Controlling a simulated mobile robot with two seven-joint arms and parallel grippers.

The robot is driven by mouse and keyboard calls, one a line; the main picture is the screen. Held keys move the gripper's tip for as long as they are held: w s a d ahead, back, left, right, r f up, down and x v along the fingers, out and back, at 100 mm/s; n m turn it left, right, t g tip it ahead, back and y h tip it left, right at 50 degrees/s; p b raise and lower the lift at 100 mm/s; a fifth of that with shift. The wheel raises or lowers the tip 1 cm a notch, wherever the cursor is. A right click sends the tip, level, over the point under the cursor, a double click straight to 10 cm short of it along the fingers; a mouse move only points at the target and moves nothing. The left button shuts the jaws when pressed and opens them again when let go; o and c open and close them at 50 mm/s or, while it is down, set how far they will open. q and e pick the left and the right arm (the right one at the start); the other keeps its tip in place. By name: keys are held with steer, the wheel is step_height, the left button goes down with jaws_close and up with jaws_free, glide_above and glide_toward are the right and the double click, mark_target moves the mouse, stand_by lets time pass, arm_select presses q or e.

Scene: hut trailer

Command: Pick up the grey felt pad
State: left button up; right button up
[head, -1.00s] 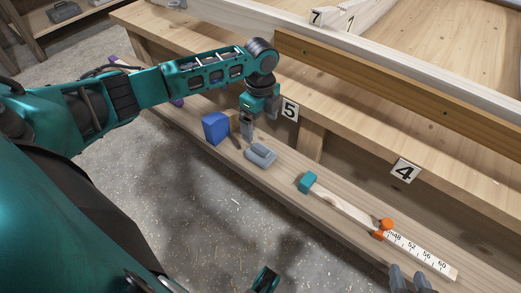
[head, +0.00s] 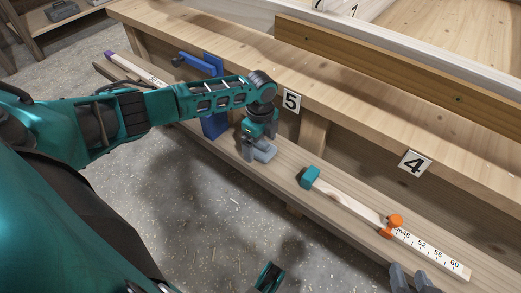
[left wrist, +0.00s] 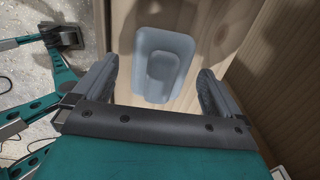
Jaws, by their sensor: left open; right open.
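The grey felt pad (head: 266,153) lies on the long wooden ledge below the number 5 plate, partly covered by my left gripper in the head view. In the left wrist view the pad (left wrist: 150,50) is a rounded blue-grey piece with a raised inner part, on bare wood. My left gripper (head: 259,148) points down right at the pad. Its open fingers (left wrist: 159,75) stand to either side of the pad's near part, and I cannot tell whether they touch it. My right gripper (head: 413,280) shows only its open, empty grey fingers at the bottom edge.
A blue clamp-like piece (head: 214,126) stands left of the pad, partly behind my arm. A wooden bench edge (head: 350,125) rises behind the ledge.

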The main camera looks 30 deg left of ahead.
mark_target(261, 142)
arm_select(q)
steer(key=c, duration=1.1)
step_height(261, 142, up, 20)
steer(key=p, duration=0.6)
steer(key=shift+r+p, duration=0.1)
steer(key=shift+p, duration=0.25)
steer(key=shift+c, duration=0.2)
steer(key=o, duration=0.5)
steer(key=shift+d, duration=0.1)
steer(key=c, duration=0.4)
